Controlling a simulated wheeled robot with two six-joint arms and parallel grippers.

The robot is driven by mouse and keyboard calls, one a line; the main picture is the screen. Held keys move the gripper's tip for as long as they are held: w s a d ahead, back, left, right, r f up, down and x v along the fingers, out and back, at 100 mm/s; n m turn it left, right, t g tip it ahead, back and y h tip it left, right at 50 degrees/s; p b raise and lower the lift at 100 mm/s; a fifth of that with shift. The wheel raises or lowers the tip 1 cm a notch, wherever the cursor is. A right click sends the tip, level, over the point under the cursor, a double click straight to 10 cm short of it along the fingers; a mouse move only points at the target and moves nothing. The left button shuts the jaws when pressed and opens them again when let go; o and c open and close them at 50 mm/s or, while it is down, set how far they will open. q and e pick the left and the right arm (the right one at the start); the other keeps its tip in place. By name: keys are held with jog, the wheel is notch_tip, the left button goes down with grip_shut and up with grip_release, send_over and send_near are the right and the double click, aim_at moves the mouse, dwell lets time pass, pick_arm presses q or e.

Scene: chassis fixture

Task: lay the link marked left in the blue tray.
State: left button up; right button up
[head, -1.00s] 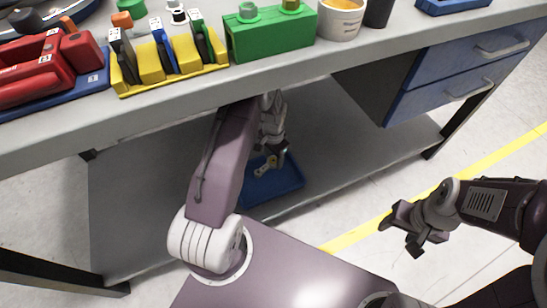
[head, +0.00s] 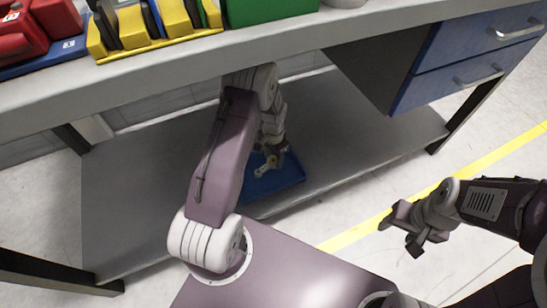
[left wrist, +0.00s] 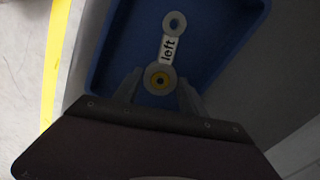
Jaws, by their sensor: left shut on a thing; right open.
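My left gripper (left wrist: 160,82) is shut on the near ring end. In the head view the link (head: 262,169) shows at my left gripper (head: 271,157), over the blue tray (head: 285,181). The tray (left wrist: 225,50) lies under the link in the left wrist view; whether they touch I cannot tell. My right gripper (head: 413,232) is open and empty, out to the right.
The tray stands on the bench's grey lower shelf (head: 140,215), under the grey benchtop (head: 180,75). A blue drawer unit (head: 460,65) hangs at the right. Red, yellow and green fixtures stand on the benchtop. The shelf left of the tray is clear.

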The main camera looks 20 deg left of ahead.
pick_arm(q)
jog(key=shift+f+b, duration=0.9)
jog(key=shift+f, duration=1.1)
jog(key=o, duration=1.5)
jog(key=shift+c, duration=0.2)
notch_tip(320, 180, up, 6)
jog(key=p, duration=0.6)
jog(key=shift+r+p, duration=0.15)
jog(key=shift+p, duration=0.15)
